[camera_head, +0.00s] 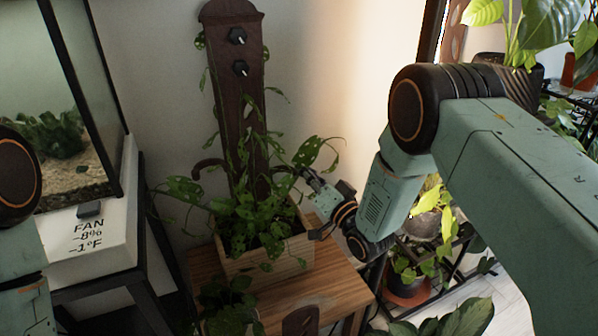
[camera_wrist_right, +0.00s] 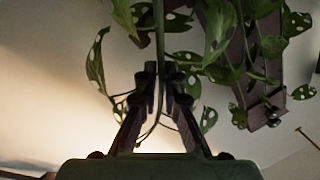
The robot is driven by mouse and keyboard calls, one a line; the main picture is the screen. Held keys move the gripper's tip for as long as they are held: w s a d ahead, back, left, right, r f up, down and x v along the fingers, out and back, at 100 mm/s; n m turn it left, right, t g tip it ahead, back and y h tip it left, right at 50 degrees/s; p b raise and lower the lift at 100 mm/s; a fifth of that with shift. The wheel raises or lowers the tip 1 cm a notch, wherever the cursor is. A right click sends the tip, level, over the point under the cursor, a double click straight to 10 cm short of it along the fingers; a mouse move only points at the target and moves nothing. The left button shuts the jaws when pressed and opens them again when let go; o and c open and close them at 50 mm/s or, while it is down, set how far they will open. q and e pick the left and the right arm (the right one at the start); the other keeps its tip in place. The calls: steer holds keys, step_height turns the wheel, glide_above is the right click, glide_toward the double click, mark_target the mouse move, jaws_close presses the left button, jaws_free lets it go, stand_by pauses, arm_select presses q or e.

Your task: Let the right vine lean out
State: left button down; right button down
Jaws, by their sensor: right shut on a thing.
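A potted plant with holed leaves (camera_head: 250,215) grows in a wooden planter box (camera_head: 283,262). A dark upright board (camera_head: 226,95) rises behind it, with vines against it. The right vine (camera_head: 318,152) reaches out to the right of the board. My right gripper (camera_head: 304,174) comes in from the right beside it. In the right wrist view, my right gripper's fingertips (camera_wrist_right: 164,82) are closed around the green stem of the vine (camera_wrist_right: 159,35). Leaves hang on both sides of the fingers. My left gripper is out of view.
Two black knobs (camera_head: 237,36) sit on the upper board. The planter stands on a wooden table (camera_head: 330,288). A glass tank (camera_head: 75,100) on a white base stands at left. A shelf with potted plants (camera_head: 425,225) is behind my right arm.

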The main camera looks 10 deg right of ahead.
steer(key=shift+w+d+f+m, duration=0.1)
steer(key=shift+d+f+m, duration=0.45)
steer(key=shift+m, duration=0.05)
steer(key=c, duration=1.5)
jaws_free()
steer(key=shift+o, duration=0.2)
steer(key=v, duration=1.2)
steer(key=shift+f, duration=0.15)
